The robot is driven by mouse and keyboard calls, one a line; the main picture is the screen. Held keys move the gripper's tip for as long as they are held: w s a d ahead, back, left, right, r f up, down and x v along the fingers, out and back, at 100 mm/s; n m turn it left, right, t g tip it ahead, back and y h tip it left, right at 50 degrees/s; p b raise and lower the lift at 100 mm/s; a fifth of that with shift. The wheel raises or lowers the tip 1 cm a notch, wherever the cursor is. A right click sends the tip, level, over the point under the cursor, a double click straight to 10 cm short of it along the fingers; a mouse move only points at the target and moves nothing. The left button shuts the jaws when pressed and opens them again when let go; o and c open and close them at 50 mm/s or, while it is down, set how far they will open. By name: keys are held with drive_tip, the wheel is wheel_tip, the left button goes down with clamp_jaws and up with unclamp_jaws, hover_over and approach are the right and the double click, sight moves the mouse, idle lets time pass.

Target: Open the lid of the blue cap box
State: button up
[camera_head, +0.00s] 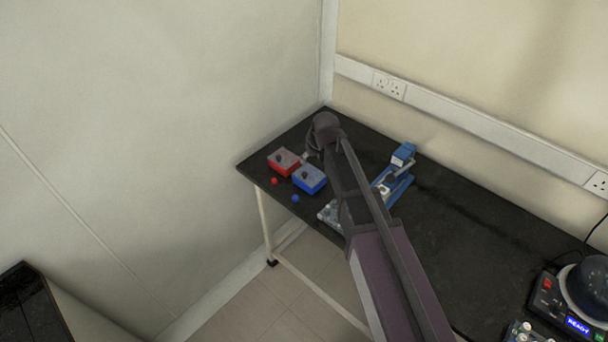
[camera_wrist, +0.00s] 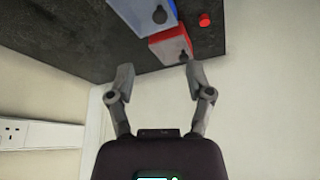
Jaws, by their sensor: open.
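The blue cap box (camera_head: 309,180) stands on the black table, beside the red box (camera_head: 284,162), and its top with a dark knob looks shut. In the wrist view the blue cap box (camera_wrist: 143,13) is at the top edge, partly cut off, beyond the red box (camera_wrist: 170,46). My gripper (camera_wrist: 159,73) is open and empty, its fingers apart below the red box in that view. In the head view my gripper (camera_head: 312,152) is mostly hidden by my arm, behind the boxes; contact cannot be told.
A small red cap (camera_head: 274,181) and a blue cap (camera_head: 295,198) lie near the table's front edge. A blue device (camera_head: 394,180) and a rack of vials (camera_head: 330,214) stand right of the boxes. A wall is close behind. A machine (camera_head: 575,305) stands far right.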

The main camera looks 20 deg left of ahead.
sight(305, 173)
drive_tip(key=shift+b+x, duration=5.4)
drive_tip(key=shift+x, duration=0.75)
clamp_jaws()
